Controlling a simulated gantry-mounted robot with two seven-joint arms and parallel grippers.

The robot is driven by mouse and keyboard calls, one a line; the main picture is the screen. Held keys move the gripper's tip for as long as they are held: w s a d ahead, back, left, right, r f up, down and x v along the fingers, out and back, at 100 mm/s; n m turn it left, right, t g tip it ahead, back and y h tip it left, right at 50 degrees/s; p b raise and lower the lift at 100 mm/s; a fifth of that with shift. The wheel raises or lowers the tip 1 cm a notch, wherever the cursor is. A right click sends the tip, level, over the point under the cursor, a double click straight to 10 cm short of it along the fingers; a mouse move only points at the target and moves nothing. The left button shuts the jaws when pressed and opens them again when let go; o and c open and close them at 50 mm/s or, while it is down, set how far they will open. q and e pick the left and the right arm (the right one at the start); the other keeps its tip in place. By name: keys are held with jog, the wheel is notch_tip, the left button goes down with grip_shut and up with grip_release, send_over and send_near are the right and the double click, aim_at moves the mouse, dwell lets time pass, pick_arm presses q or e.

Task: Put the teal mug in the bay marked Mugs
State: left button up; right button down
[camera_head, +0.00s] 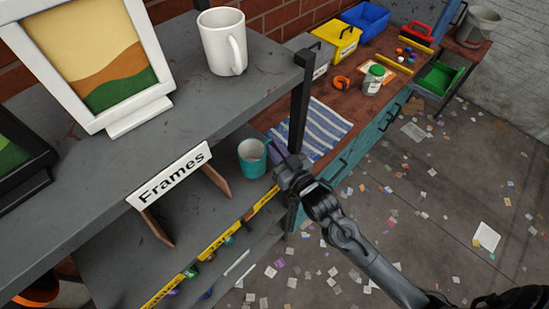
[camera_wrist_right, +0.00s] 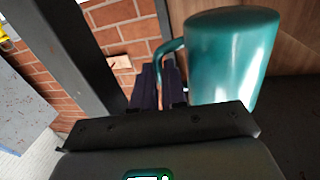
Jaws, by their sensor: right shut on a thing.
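The teal mug (camera_head: 251,160) is upright at the right end of the lower shelf, beside the dark shelf post; whether its base touches the shelf is unclear. It fills the upper right of the right wrist view (camera_wrist_right: 230,55), its handle toward my fingers. My right gripper (camera_head: 278,160) is shut on the mug's handle; its dark fingers also show in the wrist view (camera_wrist_right: 158,85). My left gripper is not in view. No sign reading Mugs is visible; the sign (camera_head: 170,175) I can read says Frames.
The upper shelf (camera_head: 190,98) holds a white mug (camera_head: 223,42) and a white picture frame (camera_head: 93,122). The post (camera_head: 299,105) stands close to my right gripper. Yellow edging (camera_head: 210,247) runs below. A workbench holds a striped cloth (camera_head: 318,128), a jar and bins.

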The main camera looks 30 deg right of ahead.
notch_tip(320, 180, down, 4)
jog(key=shift+r+b, duration=0.1)
jog(key=shift+b, duration=0.4)
jog(key=shift+w+f, duration=0.15)
jog(key=shift+f, duration=0.15)
jog(key=shift+w, duration=0.1)
jog(key=shift+f, duration=0.15)
jog(key=c, duration=1.2)
grip_release()
